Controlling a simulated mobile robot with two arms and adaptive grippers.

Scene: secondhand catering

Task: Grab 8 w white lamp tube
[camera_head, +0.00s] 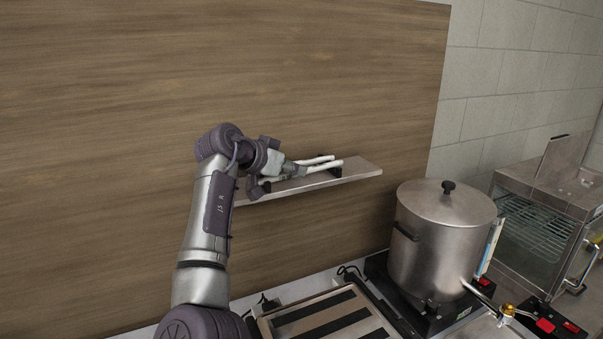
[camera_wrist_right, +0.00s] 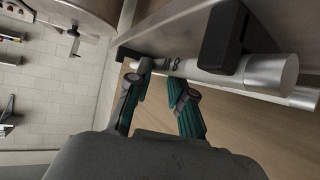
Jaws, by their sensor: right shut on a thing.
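Two white lamp tubes lie along a narrow wall shelf in the head view; the upper one (camera_head: 318,160) and the lower one (camera_head: 326,166) stick out past my right gripper (camera_head: 288,170). In the right wrist view the nearer tube (camera_wrist_right: 240,72) has a silver end cap and a dark "8" marking. The second tube (camera_wrist_right: 300,98) shows partly behind it. The fingertips of my right gripper (camera_wrist_right: 162,78) are shut on the nearer tube, near its marking. My left gripper is in neither view.
The shelf (camera_head: 362,171) is fixed to a wood panel (camera_head: 120,120). A black block (camera_wrist_right: 222,38) sits against the tube and shelf. Below right stand a large lidded pot (camera_head: 440,240), a flat griddle-like tray (camera_head: 270,325) and a glass-fronted oven (camera_head: 535,235).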

